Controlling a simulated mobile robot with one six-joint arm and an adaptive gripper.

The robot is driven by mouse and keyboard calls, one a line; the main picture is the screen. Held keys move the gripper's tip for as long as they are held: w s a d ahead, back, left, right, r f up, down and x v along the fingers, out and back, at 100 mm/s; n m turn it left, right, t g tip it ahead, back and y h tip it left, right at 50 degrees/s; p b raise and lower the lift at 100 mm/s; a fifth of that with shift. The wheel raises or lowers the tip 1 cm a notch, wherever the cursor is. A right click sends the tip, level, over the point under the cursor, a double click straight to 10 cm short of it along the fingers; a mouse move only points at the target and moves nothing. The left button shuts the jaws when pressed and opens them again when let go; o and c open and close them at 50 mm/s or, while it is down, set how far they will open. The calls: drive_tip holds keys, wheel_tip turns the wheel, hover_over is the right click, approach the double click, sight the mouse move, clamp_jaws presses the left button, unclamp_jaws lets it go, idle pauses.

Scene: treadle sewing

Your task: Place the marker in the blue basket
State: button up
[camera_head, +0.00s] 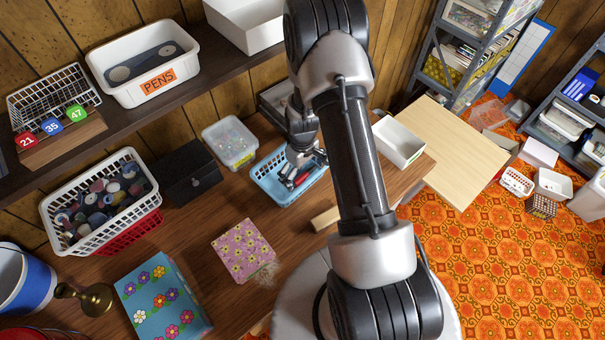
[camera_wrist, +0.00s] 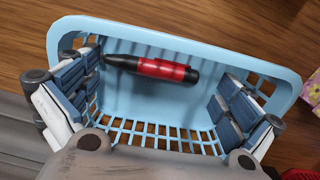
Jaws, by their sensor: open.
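The light blue basket (camera_head: 270,193) stands on the wooden worktop, and it also fills much of the wrist view (camera_wrist: 130,33). The black and red marker (camera_wrist: 160,68) is inside the basket, lying roughly crosswise in the wrist view. Its red part shows small in the head view (camera_head: 301,178). My gripper (camera_wrist: 164,82) is open, with its two padded fingers spread inside the basket outline, one toward each end. The left finger is close to the marker's end; I cannot tell whether they touch. In the head view my gripper (camera_head: 297,172) is low over the basket.
A clear tub (camera_head: 230,142) and a black box (camera_head: 188,172) stand left of the basket. A white tray (camera_head: 398,142) stands to its right. A wooden block (camera_head: 325,218) and a floral pink item (camera_head: 243,250) lie in front. A shelf with a PENS bin (camera_head: 145,62) runs above.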

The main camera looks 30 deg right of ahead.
wheel_tip(320, 180, up, 10)
drive_tip(key=r+p, duration=0.1)
drive_tip(key=p, duration=0.1)
wheel_tip(320, 180, up, 8)
drive_tip(key=f, duration=0.1)
hover_over(302, 178)
drive_tip(key=a, duration=0.2)
drive_tip(key=s+a+r+m+t, duration=0.1)
drive_tip(key=s+a+r, duration=0.1)
drive_tip(key=r, duration=0.4)
drive_tip(key=s+a+r+t, duration=0.1)
drive_tip(key=s+a+r, duration=0.1)
drive_tip(key=r, duration=0.5)
drive_tip(key=s+a+r+m+t, duration=0.1)
drive_tip(key=s+a+r, duration=0.2)
drive_tip(key=s+r, duration=0.2)
drive_tip(key=s+a+r+m+t, duration=0.1)
drive_tip(key=s+a+r, duration=0.2)
drive_tip(key=s, duration=0.9)
wheel_tip(302, 178, up, 4)
drive_tip(key=shift+s+f+t, duration=0.2)
drive_tip(key=shift+s+t, duration=0.05)
drive_tip(key=shift+t, duration=0.05)
drive_tip(key=shift+a, duration=0.1)
